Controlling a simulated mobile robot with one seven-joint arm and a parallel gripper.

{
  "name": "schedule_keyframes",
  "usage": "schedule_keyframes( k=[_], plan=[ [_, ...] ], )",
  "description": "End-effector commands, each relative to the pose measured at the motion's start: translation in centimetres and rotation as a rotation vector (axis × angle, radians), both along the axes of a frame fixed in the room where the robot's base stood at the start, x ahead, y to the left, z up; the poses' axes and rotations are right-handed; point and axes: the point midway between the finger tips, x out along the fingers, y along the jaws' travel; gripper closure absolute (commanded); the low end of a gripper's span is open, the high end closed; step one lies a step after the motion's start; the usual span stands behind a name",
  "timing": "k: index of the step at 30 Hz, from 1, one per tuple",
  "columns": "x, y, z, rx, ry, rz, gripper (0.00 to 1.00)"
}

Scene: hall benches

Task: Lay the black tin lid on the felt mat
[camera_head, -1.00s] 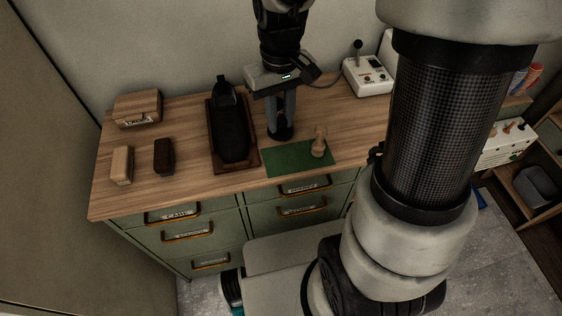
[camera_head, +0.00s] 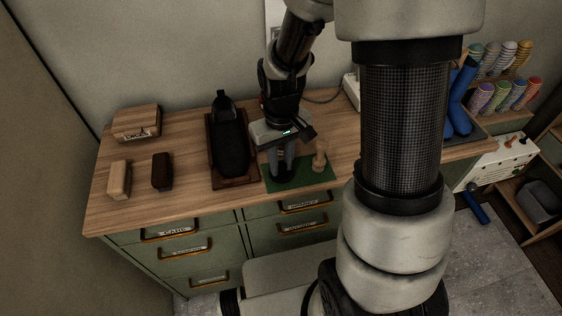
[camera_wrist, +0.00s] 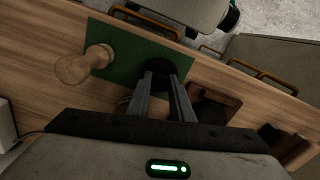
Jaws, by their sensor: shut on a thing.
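My gripper (camera_head: 284,168) is shut on the black tin lid (camera_head: 279,177) and points down over the left part of the green felt mat (camera_head: 308,186). In the wrist view the dark round lid (camera_wrist: 160,67) shows at the fingertips (camera_wrist: 163,82), with the green mat (camera_wrist: 118,45) around much of it. I cannot tell whether the lid touches the mat or is just above it. The fingers hide part of the lid.
A turned wooden piece (camera_head: 319,158) stands on the mat, right of my gripper. A black shoe (camera_head: 232,148) on a wooden tray (camera_head: 242,182) is close on the left. Two brushes (camera_head: 120,180) (camera_head: 162,171) and a wooden box (camera_head: 137,123) stand farther left.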

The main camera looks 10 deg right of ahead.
Motion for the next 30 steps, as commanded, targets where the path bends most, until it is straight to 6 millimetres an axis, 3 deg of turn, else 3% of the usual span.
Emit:
schedule_keyframes(
  k=[4, 5, 8, 20, 30],
  plan=[
    [0.0, 0.0, -0.5, 0.0, 0.0, 0.0, 1.0],
    [0.0, 0.0, -0.4, 0.0, 0.0, 0.0, 0.76],
    [0.0, 0.0, -0.3, 0.0, 0.0, 0.0, 0.61],
    [0.1, 0.0, 0.6, 0.0, -0.002, 0.0, 0.61],
    [0.1, 0.0, 7.5, 0.001, -0.005, 0.0, 0.61]
  ],
)
